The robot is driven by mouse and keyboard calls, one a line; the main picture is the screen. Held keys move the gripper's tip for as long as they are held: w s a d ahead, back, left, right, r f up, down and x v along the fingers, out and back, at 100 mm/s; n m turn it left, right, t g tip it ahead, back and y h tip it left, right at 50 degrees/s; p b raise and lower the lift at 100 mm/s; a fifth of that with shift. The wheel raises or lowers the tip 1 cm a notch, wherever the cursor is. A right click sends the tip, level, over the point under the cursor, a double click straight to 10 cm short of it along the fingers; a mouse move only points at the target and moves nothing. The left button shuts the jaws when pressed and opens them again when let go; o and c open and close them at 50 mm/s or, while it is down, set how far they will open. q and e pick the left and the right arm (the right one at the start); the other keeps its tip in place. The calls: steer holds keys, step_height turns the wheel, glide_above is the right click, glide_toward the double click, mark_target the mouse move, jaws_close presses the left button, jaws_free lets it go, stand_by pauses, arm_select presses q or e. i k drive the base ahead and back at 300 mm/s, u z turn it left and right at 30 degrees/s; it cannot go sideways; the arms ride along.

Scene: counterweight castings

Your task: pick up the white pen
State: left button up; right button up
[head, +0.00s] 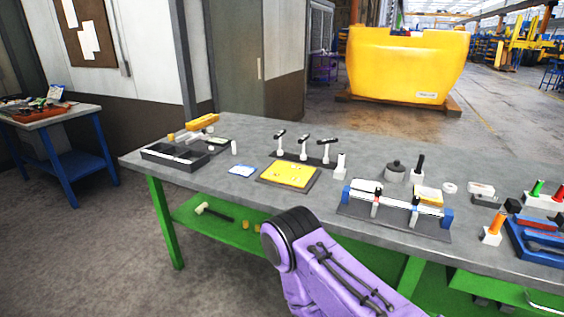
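I cannot single out the white pen for certain at this size. A short white upright cylinder (234,147) stands on the grey workbench (340,222), right of the dark divided tray (150,155). Small pale items lie in and behind that tray, too small to name. Neither gripper shows. A purple link of my arm with a black joint rises at bottom centre, in front of the bench edge, and hides part of the lower shelf.
A yellow board (289,174), a blue-and-white card (242,170), a rack of black-topped stands (303,157), a long fixture (420,226) and a blue tray (535,240) occupy the bench. A yellow casting (405,65) stands behind. A green shelf (195,220) lies below.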

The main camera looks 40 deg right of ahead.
mark_target(340, 168)
steer(key=u, duration=0.1)
steer(key=i, duration=0.7)
steer(key=z, duration=2.25)
